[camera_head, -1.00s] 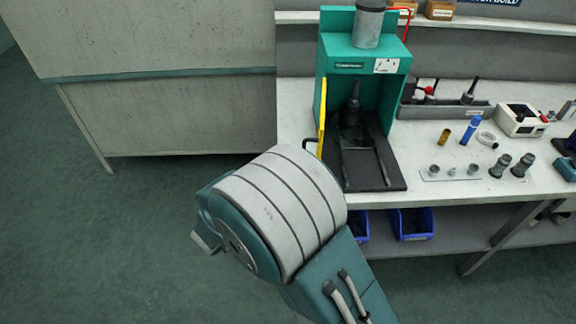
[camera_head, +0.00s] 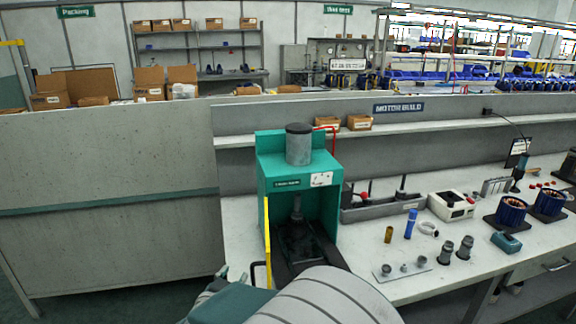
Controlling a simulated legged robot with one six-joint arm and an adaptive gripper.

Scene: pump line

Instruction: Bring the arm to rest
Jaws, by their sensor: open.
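My arm's large grey banded link and teal housing fill the bottom middle of the head view, in front of the bench.
A green press (camera_head: 273,185) with a yellow guard (camera_head: 268,240) stands close behind my arm on the bench (camera_head: 400,285). Small metal parts, a blue cylinder (camera_head: 411,223) and a white box (camera_head: 451,205) lie to the right. A grey partition (camera_head: 110,200) stands left.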

